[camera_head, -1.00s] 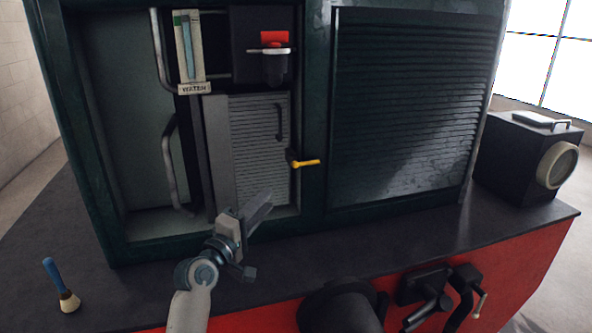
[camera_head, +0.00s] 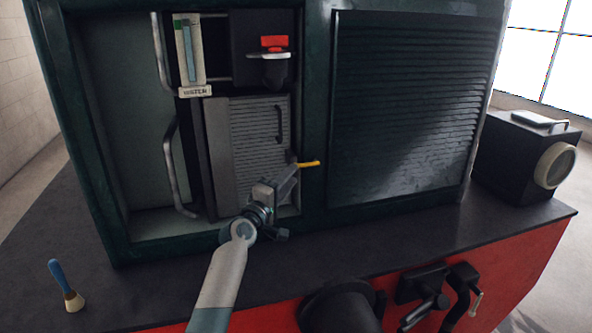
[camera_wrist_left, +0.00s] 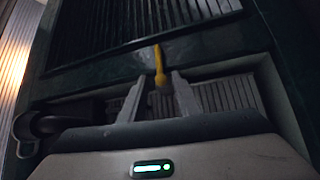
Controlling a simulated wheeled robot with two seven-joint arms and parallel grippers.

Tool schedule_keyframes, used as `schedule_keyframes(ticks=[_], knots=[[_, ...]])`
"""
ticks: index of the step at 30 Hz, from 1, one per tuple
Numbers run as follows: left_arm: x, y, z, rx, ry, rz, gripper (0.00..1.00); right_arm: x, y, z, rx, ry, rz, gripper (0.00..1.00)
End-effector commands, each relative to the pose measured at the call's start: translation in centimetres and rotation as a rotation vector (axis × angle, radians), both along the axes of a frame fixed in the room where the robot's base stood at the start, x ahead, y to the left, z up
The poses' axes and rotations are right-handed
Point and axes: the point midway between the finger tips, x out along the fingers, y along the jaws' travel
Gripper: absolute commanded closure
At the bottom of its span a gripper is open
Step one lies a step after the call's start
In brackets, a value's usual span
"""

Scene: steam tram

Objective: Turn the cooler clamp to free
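The cooler clamp (camera_head: 308,164) is a small yellow handle on the dark post between the open cabinet and the large louvred panel. It points right, nearly level, in the head view. My left gripper (camera_head: 287,179) is just below and left of it, reaching up towards it. In the left wrist view my left gripper (camera_wrist_left: 160,84) is open, with the two fingers apart. The yellow handle (camera_wrist_left: 160,66) shows at the gap between the fingertips. Whether a finger touches it I cannot tell. The clamp's base is partly hidden behind the fingers in the head view. My right gripper is not in view.
The cooler's ribbed grey panel (camera_head: 259,140) sits in the cabinet, with a water gauge (camera_head: 190,50) and red-topped fitting (camera_head: 274,44) above. A bent pipe (camera_head: 172,165) runs at left. A blue-handled brush (camera_head: 66,287) and black lamp (camera_head: 525,155) stand on the deck.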

Motion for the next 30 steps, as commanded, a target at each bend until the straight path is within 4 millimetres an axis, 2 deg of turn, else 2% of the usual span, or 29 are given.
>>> schedule_keyframes(ticks=[3, 9, 23, 24, 27, 28, 30], knots=[[1.4, -0.7, 0.2, 0.001, 0.002, 0.001, 0.70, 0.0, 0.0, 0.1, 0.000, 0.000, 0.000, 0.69], [2.9, -1.5, 0.5, 0.000, 0.000, 0.001, 0.70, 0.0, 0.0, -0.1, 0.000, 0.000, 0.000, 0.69], [3.6, -1.8, 0.5, 0.000, 0.001, 0.001, 0.70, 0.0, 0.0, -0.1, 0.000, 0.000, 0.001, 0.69], [3.6, -1.8, 0.5, 0.000, 0.001, 0.001, 0.73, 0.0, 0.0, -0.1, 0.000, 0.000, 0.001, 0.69], [3.6, -1.8, 0.5, 0.000, 0.001, 0.001, 0.97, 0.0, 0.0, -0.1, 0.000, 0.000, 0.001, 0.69], [3.6, -1.8, 0.5, 0.000, 0.001, 0.001, 1.00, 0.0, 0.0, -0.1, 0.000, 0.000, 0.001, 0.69], [3.6, -1.8, 0.5, 0.000, 0.001, 0.001, 1.00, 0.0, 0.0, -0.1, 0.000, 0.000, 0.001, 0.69]])
